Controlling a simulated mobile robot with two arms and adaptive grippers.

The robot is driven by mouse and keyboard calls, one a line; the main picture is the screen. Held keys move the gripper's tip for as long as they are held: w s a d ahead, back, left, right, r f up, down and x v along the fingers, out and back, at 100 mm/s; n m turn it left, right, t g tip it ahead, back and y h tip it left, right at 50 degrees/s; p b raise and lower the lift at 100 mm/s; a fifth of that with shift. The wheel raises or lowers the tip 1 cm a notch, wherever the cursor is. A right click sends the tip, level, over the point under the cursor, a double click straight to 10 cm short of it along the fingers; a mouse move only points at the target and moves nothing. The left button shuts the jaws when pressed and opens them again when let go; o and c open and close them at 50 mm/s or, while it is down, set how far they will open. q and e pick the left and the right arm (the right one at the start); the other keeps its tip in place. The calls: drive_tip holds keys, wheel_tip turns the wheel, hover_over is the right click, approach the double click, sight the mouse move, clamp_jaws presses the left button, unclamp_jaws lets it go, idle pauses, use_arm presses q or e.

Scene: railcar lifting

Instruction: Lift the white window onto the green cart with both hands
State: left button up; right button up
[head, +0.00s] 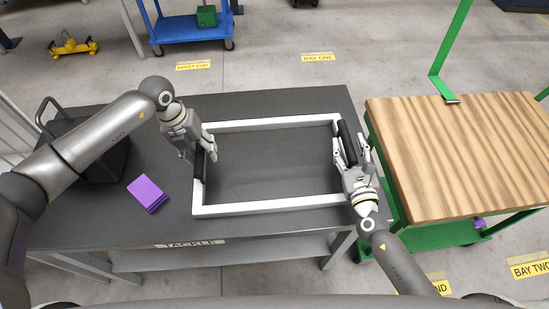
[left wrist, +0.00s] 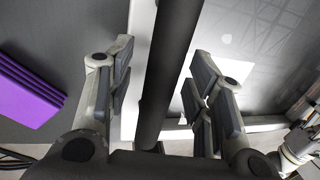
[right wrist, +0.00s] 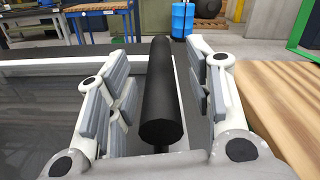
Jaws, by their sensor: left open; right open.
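The white window (head: 270,208) is a white frame with a dark pane, lying flat on the dark grey table (head: 110,228). It has a black bar handle on its left side (head: 199,165) and another on its right side (head: 348,143). My left gripper (head: 199,147) is open at the left handle; in the left wrist view (left wrist: 160,85) the bar runs between its spread fingers. My right gripper (head: 350,158) is open around the right handle, which lies between its fingers in the right wrist view (right wrist: 158,95). The green cart (head: 435,236) with a wooden top (head: 465,150) stands right of the table.
Purple blocks (head: 147,192) lie stacked on the table left of the window. A black crate-like object (head: 95,160) is at the table's left. A narrow gap separates table and cart. The cart's wooden top looks clear. A blue cart (head: 190,28) stands behind.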

use_arm(q)
clamp_jaws()
use_arm(e)
clamp_jaws()
use_arm(q)
drive_tip(key=shift+w+r, duration=0.25)
use_arm(e)
drive_tip(key=shift+w+r, duration=0.15)
drive_tip(key=shift+r, duration=0.15)
